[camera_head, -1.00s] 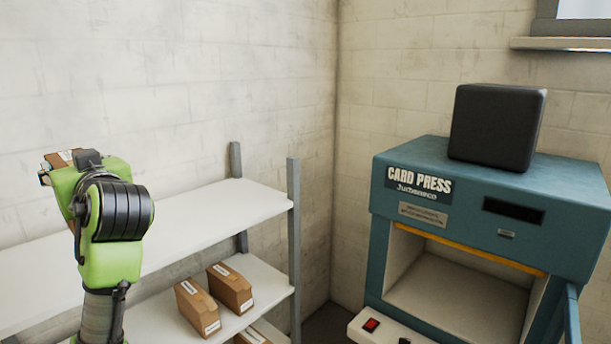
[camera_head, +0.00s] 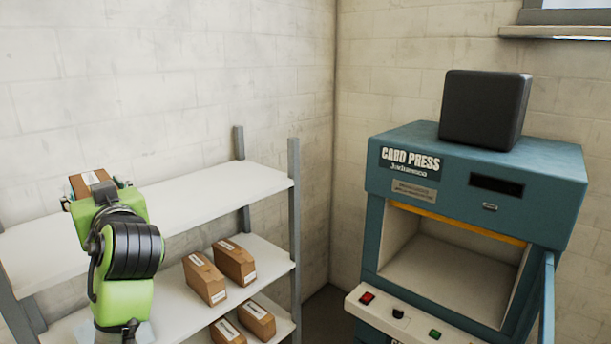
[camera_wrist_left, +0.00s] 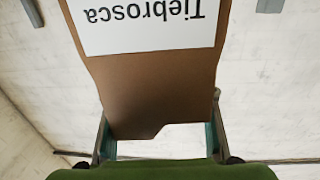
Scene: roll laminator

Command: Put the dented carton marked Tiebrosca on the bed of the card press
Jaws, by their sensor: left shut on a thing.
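My left gripper (camera_head: 96,196) is shut on a brown carton (camera_head: 91,179) at the left of the head view, above the white shelf. In the left wrist view the carton (camera_wrist_left: 160,90) fills the middle between the fingers, and its white label reads Tiebrosca upside down. Its lower edge there looks notched. The teal card press (camera_head: 415,190) stands at the right, its front open. Its pale bed (camera_head: 450,277) is bare where it shows. My right gripper is not in view.
A white shelf unit (camera_head: 225,190) stands left of the press. Several other brown cartons, such as this one (camera_head: 235,262), are on its lower shelves. A black box (camera_head: 485,108) sits on top of the press. A panel with buttons (camera_head: 400,313) juts out in front of the bed.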

